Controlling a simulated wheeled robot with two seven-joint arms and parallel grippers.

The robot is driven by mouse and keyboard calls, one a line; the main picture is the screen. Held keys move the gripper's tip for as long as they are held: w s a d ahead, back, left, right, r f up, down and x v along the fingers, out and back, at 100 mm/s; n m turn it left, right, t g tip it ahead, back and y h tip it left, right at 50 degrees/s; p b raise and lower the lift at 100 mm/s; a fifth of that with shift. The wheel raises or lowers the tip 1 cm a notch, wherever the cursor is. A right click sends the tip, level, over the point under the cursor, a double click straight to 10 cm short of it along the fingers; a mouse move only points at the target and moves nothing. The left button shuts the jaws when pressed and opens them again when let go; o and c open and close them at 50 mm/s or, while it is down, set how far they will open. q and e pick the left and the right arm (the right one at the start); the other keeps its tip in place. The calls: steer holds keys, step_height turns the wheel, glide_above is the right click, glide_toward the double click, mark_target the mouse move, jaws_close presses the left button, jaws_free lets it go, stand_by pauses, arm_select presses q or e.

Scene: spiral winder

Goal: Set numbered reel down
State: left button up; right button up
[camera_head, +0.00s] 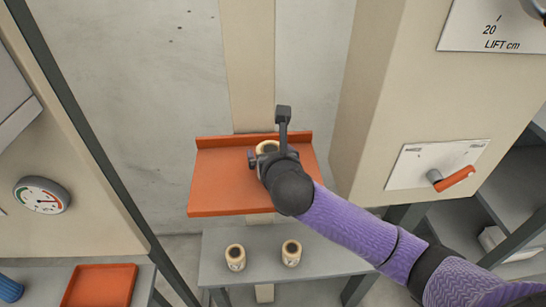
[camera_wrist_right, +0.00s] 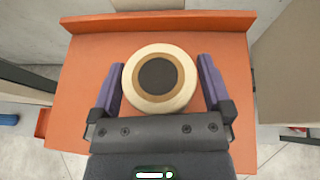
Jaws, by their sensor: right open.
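A cream reel (camera_head: 267,147) with a brown core stands on an orange shelf (camera_head: 220,190) near its back lip. In the right wrist view the reel (camera_wrist_right: 185,98) shows end-on, with a dark centre hole, and no number is visible on it. My right gripper (camera_wrist_right: 161,90) is open, with one purple finger on each side of the reel and a small gap showing at each side. In the head view the right gripper (camera_head: 268,155) and wrist cover part of the reel. My left gripper is not in view.
Two more cream reels (camera_head: 235,257) (camera_head: 291,252) stand on a grey table (camera_head: 260,270) below the shelf. A panel with an orange-handled lever (camera_head: 455,179) is at right. A dial gauge (camera_head: 42,196) and an orange tray (camera_head: 99,287) are at left.

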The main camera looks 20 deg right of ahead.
steer(key=v, duration=1.2)
steer(key=shift+f, duration=0.1)
